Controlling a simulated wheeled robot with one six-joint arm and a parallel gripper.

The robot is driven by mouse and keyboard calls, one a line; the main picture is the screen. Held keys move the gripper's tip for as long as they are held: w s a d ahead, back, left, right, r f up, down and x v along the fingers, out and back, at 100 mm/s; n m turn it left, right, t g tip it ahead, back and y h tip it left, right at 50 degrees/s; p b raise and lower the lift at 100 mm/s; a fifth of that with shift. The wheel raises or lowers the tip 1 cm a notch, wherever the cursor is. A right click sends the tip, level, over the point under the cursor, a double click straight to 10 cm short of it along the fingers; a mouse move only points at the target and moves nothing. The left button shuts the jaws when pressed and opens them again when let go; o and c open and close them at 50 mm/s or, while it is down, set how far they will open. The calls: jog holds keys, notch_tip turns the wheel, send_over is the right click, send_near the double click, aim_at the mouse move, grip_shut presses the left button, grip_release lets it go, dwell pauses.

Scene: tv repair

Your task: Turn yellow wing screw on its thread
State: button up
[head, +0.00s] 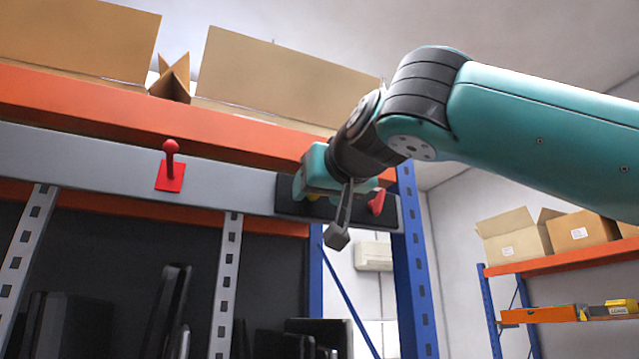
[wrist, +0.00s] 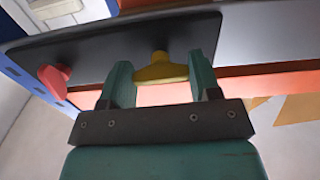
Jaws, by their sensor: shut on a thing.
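The yellow wing screw (wrist: 162,70) sits on a black plate (wrist: 100,45) in the wrist view. My gripper (wrist: 160,64) has one teal finger on each side of the screw's wings and is shut on them. The screw's stem runs up into the plate. In the head view, only a sliver of the yellow wing screw (head: 312,197) shows under my gripper, and the fingertips are hidden there. The black plate (head: 290,209) is fixed on the grey rail (head: 225,194).
A red part (head: 376,202) is on the same plate, close beside my gripper; it also shows in the wrist view (wrist: 52,78). A red knob on a red base (head: 170,176) is farther left on the rail. An orange shelf beam (head: 110,106) with cardboard boxes runs above.

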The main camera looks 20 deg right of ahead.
jog(key=n+p, duration=0.1)
jog(key=n, duration=0.3)
jog(key=shift+r+n, duration=0.15)
jog(key=shift+n, duration=0.15)
jog(key=n+p, duration=0.1)
jog(key=n, duration=0.2)
jog(key=shift+n, duration=0.4)
jog(key=n+p, duration=0.2)
jog(key=n, duration=0.2)
jog(key=n+p, duration=0.1)
jog(key=n, duration=0.3)
jog(key=shift+d+r, duration=0.1)
jog(key=n, duration=0.6)
jog(key=shift+p, duration=0.35)
jog(key=n, duration=0.6)
jog(key=shift+n, duration=0.4)
